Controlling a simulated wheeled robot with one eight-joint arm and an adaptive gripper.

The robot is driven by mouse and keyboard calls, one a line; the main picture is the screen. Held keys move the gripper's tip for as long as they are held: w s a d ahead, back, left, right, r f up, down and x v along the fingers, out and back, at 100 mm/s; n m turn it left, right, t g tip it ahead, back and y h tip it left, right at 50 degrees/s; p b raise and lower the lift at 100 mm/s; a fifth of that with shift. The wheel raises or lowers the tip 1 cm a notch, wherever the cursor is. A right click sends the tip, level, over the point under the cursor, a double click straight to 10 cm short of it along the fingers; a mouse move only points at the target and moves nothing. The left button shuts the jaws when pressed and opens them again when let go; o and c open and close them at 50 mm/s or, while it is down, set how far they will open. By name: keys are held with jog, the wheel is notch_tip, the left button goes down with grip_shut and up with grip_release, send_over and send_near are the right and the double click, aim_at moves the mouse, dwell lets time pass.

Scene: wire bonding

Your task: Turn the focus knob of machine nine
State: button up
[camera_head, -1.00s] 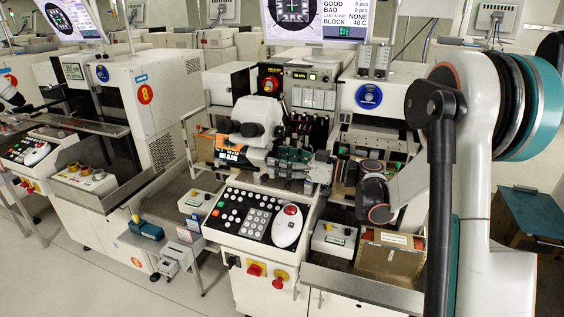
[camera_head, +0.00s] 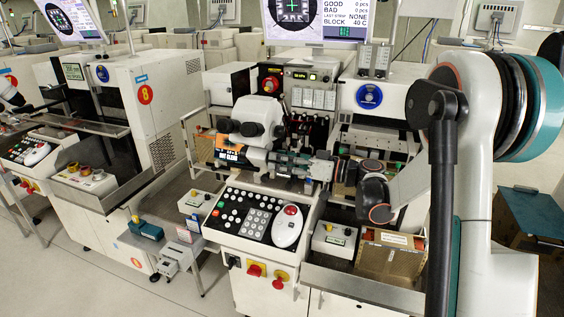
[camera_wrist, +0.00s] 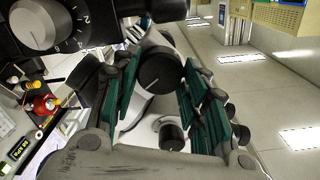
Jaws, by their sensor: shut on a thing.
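The black focus knob (camera_wrist: 162,73) is on the side of the pale microscope head in the wrist view. It has a white mark line on its face. My gripper (camera_wrist: 158,84) has its green-padded fingers on both sides of the knob, shut on it. In the head view my gripper (camera_head: 289,162) reaches in from the right to the side of the microscope (camera_head: 257,120), and its fingers hide the knob there. The machine's number does not show on its visible faces.
A silver numbered dial (camera_wrist: 40,24) is close to the left finger in the wrist view. A second, smaller black knob (camera_wrist: 171,135) is below. A control panel (camera_head: 255,218) with a trackball lies under my gripper. The machine on the left bears an 8 (camera_head: 145,95).

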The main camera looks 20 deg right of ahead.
jog(key=shift+m, duration=1.5)
jog(key=o, duration=1.1)
jog(key=shift+c, duration=0.2)
jog(key=v, duration=1.2)
